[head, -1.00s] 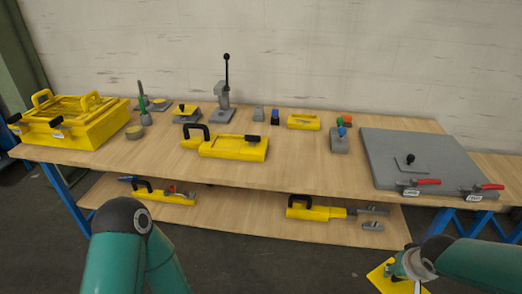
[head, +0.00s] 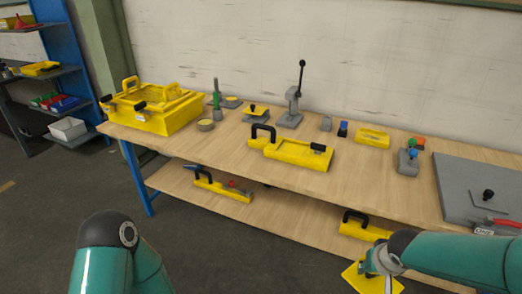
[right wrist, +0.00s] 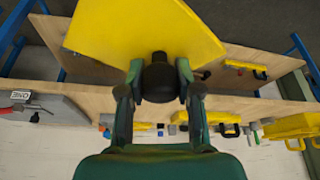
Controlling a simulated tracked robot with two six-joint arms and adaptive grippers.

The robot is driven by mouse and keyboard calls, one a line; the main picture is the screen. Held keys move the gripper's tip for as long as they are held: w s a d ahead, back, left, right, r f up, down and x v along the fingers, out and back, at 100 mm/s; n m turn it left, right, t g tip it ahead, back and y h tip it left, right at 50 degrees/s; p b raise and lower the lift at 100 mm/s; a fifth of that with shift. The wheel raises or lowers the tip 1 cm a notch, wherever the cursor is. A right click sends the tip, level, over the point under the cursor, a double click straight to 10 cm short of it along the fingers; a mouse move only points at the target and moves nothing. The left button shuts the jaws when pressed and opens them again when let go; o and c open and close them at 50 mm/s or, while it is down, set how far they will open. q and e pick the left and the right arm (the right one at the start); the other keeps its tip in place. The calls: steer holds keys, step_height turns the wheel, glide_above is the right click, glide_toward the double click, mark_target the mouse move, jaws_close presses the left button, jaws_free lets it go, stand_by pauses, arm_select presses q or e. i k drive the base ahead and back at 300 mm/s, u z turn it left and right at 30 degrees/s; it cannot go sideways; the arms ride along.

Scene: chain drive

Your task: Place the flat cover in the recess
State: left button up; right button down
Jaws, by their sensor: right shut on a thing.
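My right gripper (head: 378,262) is shut on the black knob (right wrist: 159,78) of a flat yellow cover (right wrist: 145,28). The cover also shows in the head view (head: 362,279), held low in front of the bench. A flat yellow block with a black arched handle (head: 298,153) lies on the bench top and has a shallow rectangular recess in its upper face. The cover is well apart from it. My left arm shows at the lower left, but its gripper is out of view.
The wooden bench (head: 225,150) has a lower shelf (head: 290,224) with yellow tools. A large yellow box (head: 155,108) stands at the bench's left end, a grey plate (head: 470,180) at its right. A lever press (head: 291,110) stands at the back. Floor at lower left is clear.

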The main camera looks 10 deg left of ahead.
mark_target(293, 149)
steer(key=u, duration=0.6)
steer(key=i, duration=1.65)
steer(key=z, duration=0.05)
